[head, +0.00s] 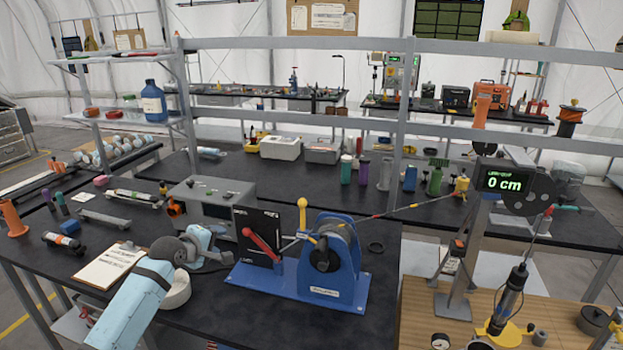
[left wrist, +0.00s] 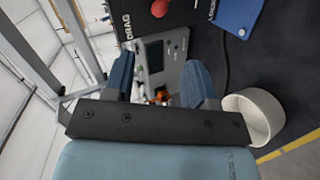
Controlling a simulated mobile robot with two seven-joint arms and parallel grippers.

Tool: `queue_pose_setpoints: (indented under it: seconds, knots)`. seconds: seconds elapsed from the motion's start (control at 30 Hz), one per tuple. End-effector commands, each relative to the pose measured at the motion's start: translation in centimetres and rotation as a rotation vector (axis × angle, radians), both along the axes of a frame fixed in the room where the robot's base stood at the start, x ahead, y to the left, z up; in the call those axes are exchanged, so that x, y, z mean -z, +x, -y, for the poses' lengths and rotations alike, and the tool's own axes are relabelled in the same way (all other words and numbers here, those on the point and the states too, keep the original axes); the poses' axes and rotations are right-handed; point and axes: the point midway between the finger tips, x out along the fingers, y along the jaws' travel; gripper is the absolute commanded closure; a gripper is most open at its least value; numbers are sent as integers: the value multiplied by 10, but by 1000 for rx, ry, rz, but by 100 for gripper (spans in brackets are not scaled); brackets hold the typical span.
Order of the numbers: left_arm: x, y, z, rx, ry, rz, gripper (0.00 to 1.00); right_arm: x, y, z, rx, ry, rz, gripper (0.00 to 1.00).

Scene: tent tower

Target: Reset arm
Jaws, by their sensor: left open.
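My left gripper (head: 210,254) is over the front left of the dark bench, left of the blue winch unit (head: 325,265). In the left wrist view its two blue fingers (left wrist: 158,70) stand apart with nothing between them. The winch unit has a red crank arm (head: 263,246) with a red knob in front of a black panel (head: 250,222), and an upright yellow-knobbed lever (head: 302,214). The gripper is apart from the crank. In the left wrist view the red knob (left wrist: 159,8) shows at the top edge. My right gripper is not in view.
A white ring-shaped roll (head: 178,293) lies beside my left gripper, partly hidden by my arm. A clipboard (head: 108,266) lies to the left. A grey control box (head: 207,207) stands behind. A line runs from the winch toward a stand reading 0 cm (head: 506,181) at right.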

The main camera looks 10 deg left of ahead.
Motion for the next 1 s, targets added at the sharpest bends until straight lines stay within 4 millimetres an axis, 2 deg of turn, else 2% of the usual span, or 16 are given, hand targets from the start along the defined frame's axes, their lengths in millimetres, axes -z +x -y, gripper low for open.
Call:
queue_pose_setpoints:
  seconds: [0.07, 0.13, 0.23, 0.3, 0.37, 0.4, 0.53, 0.6, 0.7, 0.8, 0.9, 1.0]
  knots:
    - [13, -7, 6, 15, 26, -4, 49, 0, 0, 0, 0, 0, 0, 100]
    - [34, -21, 17, 48, 83, -8, 49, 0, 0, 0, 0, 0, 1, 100]
    - [79, -57, 42, 125, 219, -9, 49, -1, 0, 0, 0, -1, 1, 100]
    - [115, -92, 63, 199, 340, -6, 49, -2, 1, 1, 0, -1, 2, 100]
    - [141, -125, 81, 264, 446, 3, 49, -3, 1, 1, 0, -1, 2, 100]
    - [157, -148, 94, 309, 514, 11, 49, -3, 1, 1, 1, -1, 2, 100]
    - [198, -225, 131, 453, 728, 42, 49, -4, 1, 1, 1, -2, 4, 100]
    - [212, -266, 149, 529, 837, 62, 49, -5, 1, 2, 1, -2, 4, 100]
    - [224, -319, 171, 620, 976, 94, 49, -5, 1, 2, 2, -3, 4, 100]
    - [228, -359, 187, 691, 1083, 120, 49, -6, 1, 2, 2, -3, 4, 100]
    - [228, -383, 196, 736, 1156, 141, 49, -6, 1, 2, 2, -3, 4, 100]
    - [228, -395, 200, 759, 1193, 151, 49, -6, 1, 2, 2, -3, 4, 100]
